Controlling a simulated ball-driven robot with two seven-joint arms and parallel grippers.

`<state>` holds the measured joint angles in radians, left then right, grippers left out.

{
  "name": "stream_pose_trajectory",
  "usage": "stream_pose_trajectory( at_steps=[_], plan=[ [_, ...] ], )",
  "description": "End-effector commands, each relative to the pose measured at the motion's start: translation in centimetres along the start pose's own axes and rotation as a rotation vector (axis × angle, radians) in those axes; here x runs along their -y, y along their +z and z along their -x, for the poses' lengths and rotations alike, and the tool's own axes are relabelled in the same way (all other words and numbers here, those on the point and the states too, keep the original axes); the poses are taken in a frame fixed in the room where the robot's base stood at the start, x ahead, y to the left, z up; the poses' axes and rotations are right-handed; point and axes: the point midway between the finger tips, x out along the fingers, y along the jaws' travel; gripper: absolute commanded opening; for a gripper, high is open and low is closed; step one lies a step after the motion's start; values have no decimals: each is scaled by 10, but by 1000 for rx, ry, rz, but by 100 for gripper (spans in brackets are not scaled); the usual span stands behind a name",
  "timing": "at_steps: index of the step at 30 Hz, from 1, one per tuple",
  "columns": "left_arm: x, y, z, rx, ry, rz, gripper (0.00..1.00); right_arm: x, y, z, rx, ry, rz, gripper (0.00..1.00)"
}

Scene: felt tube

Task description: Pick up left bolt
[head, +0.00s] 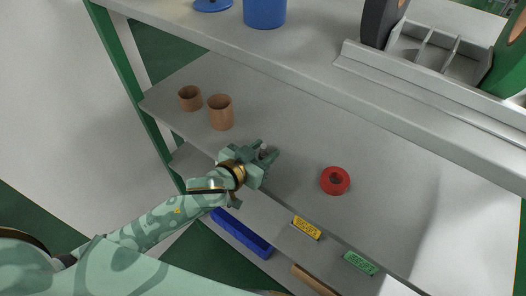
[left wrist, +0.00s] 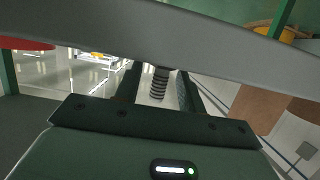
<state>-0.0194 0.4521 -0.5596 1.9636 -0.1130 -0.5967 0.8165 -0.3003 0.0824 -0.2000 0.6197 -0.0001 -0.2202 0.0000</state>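The left bolt (left wrist: 160,82) shows in the left wrist view as a dark threaded shaft between the two fingers of my left gripper (left wrist: 159,88). Narrow gaps seem to show on both sides of the shaft, so the fingers are around it rather than visibly pressed on it. Its upper end is hidden by or merges with the grey edge above. In the head view my left gripper (head: 265,151) is low over the middle shelf, near its front edge, and its fingers are apart. The bolt is hardly visible there. My right gripper is not in view.
Two brown cylinders (head: 221,113) stand on the middle shelf (head: 300,140), behind and left of my left gripper. A red ring (head: 335,180) lies to its right. The upper shelf (head: 330,35) overhangs behind, with a blue container (head: 265,12). A blue tray (head: 242,232) is below.

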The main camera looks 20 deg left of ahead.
Motion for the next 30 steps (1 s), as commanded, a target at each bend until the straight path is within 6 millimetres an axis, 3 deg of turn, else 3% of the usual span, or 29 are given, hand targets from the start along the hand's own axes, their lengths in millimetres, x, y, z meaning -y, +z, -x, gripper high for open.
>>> stream_pose_trajectory(
  at_steps=[4,11,15,16,26,30],
  plan=[
    [0,-1,-17,-1,1,0,40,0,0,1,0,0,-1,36],
    [0,0,-19,-1,1,0,40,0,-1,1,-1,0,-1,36],
    [0,0,-19,0,1,0,3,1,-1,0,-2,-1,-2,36],
    [0,0,-19,0,1,0,0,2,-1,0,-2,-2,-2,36],
    [0,-1,-18,-1,0,0,0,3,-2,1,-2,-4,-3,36],
    [0,-11,-16,-3,0,0,0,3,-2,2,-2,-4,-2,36]
  ],
)
